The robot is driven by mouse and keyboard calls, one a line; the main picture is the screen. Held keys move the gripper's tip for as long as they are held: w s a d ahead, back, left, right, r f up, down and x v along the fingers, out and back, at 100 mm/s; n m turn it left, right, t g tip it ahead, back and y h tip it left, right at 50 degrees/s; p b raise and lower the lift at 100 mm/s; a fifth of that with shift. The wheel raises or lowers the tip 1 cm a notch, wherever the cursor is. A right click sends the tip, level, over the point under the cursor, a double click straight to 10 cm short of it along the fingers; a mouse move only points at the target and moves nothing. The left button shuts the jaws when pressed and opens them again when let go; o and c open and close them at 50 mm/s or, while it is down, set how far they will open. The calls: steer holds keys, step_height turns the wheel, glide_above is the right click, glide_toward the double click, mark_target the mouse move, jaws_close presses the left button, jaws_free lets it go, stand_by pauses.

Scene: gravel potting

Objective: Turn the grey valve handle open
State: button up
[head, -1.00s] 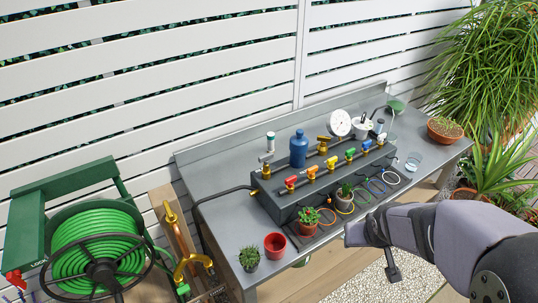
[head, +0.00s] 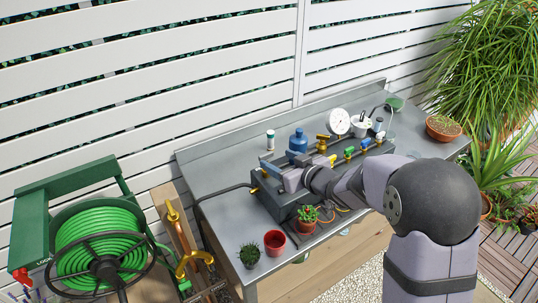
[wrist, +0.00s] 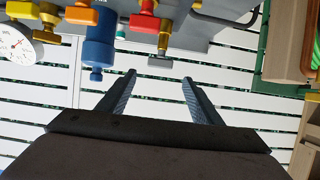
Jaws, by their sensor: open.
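The grey valve handle (wrist: 160,61) shows in the wrist view as a small dark grey bar on a brass valve body (wrist: 164,40). In that view it lies just past my fingertips, in line with the gap between them. I cannot tell how far away it is. My gripper (wrist: 159,77) is open, with its two fingers apart and nothing between them. In the head view my gripper (head: 266,166) is at the left end of the dark manifold box (head: 263,203). The grey handle cannot be made out there behind my fingers.
A pressure gauge (head: 339,122), with yellow, blue and green valves, is farther right. A red pot (head: 275,243) and a small plant (head: 250,257) stand at the bench front. A green hose reel (head: 97,240) is left.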

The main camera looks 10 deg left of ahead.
mark_target(266, 153)
steer(key=shift+p+x, duration=0.85)
steer(key=shift+x, duration=2.5)
steer(key=c, duration=1.1)
steer(key=shift+o, duration=0.2)
